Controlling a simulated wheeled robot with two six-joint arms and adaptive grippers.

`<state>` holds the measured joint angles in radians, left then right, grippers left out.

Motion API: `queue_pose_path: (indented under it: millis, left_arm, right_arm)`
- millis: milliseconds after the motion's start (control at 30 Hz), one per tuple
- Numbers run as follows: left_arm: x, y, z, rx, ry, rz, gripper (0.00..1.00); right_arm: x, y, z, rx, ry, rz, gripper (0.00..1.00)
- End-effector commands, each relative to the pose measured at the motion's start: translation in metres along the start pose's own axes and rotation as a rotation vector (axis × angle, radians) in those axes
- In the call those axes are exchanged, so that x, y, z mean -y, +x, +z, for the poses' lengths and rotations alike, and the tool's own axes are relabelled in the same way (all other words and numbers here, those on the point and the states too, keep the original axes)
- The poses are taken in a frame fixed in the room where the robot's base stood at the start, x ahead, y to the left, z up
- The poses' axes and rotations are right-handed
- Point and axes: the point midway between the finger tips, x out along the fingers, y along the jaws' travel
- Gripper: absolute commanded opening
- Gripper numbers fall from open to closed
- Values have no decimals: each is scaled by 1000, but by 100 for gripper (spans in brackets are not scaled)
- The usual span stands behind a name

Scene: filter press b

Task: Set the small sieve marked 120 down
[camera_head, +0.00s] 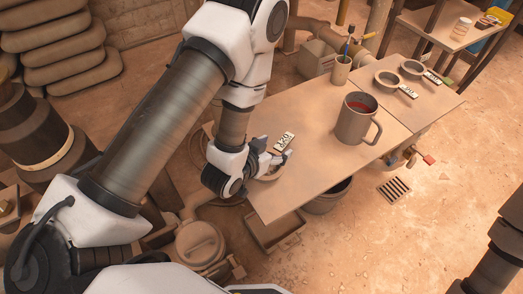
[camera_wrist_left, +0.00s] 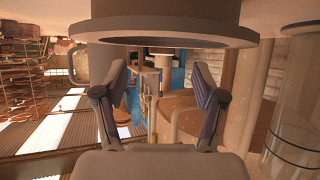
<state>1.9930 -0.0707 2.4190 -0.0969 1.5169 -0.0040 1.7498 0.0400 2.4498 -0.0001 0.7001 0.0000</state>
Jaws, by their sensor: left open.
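My left gripper (camera_head: 279,160) is at the near left edge of the table (camera_head: 310,180). Its two fingers stand apart and empty in the left wrist view (camera_wrist_left: 160,95). A small sieve (camera_head: 270,174) shows as a pale rim at the gripper, partly hidden by it. In the left wrist view a wide grey ring (camera_wrist_left: 170,38), likely this sieve, spans the top, apart from the fingertips. A white tag (camera_head: 284,142), its number hard to read, is just behind the gripper. My right gripper is out of view.
A grey mug (camera_head: 352,125) with red contents stands mid-table. A cup with brushes (camera_head: 341,72) stands behind it. Two more sieves (camera_head: 388,81) (camera_head: 411,69) with tags are at the far right. The table's front middle is clear.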

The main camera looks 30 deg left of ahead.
Motion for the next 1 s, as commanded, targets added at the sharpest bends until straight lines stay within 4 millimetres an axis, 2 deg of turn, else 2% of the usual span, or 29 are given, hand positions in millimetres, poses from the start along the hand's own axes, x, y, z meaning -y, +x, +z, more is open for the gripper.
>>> queue_pose_path:
  millis: [67, 100, 200, 400, 533, 1000]
  left_arm:
    - [1, -26, -1, 5, -3, -2, 70]
    - [0, -37, -10, 5, -3, -1, 70]
    - [0, -55, -12, 4, -3, -1, 70]
    - [0, -80, -8, -1, -1, -1, 70]
    - [0, -84, -5, -4, 0, -2, 70]
    - [0, -84, -3, -6, 1, -2, 70]
  right_arm:
    - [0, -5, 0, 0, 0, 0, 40]
    - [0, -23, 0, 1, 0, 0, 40]
    - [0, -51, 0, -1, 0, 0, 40]
    - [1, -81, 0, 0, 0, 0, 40]
    - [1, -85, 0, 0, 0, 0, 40]
    - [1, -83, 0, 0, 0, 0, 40]
